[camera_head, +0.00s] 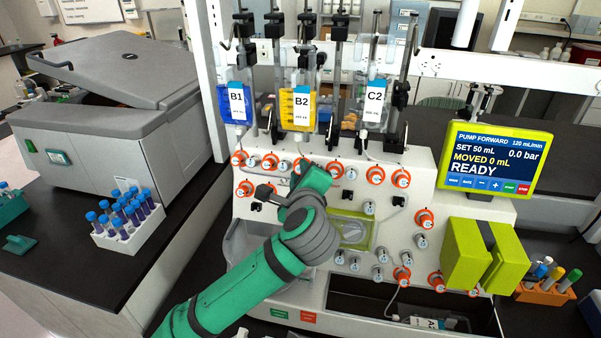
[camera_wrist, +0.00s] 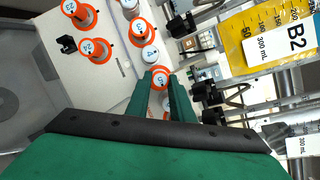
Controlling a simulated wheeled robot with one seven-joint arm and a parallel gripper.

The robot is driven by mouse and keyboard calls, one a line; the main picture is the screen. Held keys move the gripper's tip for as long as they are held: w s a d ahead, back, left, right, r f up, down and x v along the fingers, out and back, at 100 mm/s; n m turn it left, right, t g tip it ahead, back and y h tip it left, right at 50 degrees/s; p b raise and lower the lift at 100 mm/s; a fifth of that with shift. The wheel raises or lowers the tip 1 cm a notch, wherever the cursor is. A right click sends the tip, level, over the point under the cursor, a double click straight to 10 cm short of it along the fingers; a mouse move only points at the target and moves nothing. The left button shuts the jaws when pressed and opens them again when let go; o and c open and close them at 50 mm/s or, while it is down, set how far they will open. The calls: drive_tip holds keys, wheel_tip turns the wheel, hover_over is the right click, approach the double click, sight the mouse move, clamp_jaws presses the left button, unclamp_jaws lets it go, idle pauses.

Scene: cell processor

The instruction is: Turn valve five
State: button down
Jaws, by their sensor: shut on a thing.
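My gripper (camera_wrist: 160,76) is shut on an orange-ringed valve knob (camera_wrist: 160,73) on the white machine's front panel. In the wrist view its two green fingers stand on either side of the knob, whose marking is too small to read for certain. In the head view my gripper (camera_head: 308,172) reaches the upper row of valves below the B2 bag, and its own hand hides the fingertips and the gripped knob.
More valve knobs lie close by, such as one at the left (camera_wrist: 95,48) and another above (camera_wrist: 140,30). The B2 bag (camera_head: 298,108) hangs above. A screen (camera_head: 495,157) reading READY and a tube rack (camera_head: 128,235) stand well aside.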

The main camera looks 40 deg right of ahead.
drive_tip(key=n+g, duration=0.1)
drive_tip(key=n, duration=0.3)
drive_tip(key=n+g+y, duration=0.1)
drive_tip(key=n, duration=0.3)
drive_tip(key=n+g+y, duration=0.1)
drive_tip(key=n, duration=0.3)
drive_tip(key=shift+w+d+r+n, duration=0.1)
drive_tip(key=shift+w+r+n, duration=0.05)
drive_tip(key=shift+r+n, duration=0.25)
drive_tip(key=shift+w+g, duration=0.15)
drive_tip(key=shift+g, duration=0.15)
idle(0.4)
